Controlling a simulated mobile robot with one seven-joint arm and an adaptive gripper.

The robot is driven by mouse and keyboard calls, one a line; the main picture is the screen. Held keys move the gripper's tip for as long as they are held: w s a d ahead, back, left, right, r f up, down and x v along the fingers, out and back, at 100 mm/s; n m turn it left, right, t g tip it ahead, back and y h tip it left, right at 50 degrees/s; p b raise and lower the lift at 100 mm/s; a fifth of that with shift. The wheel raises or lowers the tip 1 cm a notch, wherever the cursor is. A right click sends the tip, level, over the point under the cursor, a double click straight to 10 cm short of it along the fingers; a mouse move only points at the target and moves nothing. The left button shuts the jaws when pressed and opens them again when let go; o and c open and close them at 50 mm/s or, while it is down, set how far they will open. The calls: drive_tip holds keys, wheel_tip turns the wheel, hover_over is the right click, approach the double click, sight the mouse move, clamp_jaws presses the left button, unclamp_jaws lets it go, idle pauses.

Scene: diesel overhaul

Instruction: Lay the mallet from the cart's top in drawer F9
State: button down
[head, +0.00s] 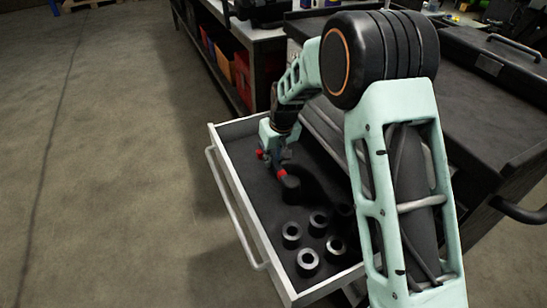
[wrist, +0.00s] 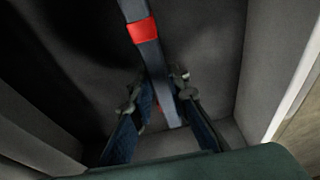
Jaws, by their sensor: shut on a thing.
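The mallet (head: 291,188) is inside the open drawer (head: 241,147), its dark head low near the drawer floor, with a red band on its handle. My gripper (head: 273,157) is down in the drawer, shut on the handle. In the wrist view the grey-blue handle (wrist: 158,72) runs between the fingers of my gripper (wrist: 158,97), its red band above them in the picture. The mallet head is outside that view. I cannot tell whether the mallet touches the drawer floor. No drawer label is readable.
Several dark ring-shaped sockets (head: 308,262) stand at the near end of the drawer, close to the mallet head. The cart's dark top (head: 455,85) is at right. A workbench with coloured bins (head: 241,75) stands behind. The floor at left is clear.

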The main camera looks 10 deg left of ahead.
drive_tip(key=shift+f, duration=0.4)
drive_tip(key=c, duration=1.8)
unclamp_jaws()
drive_tip(key=shift+o, duration=0.2)
drive_tip(key=shift+f, duration=0.1)
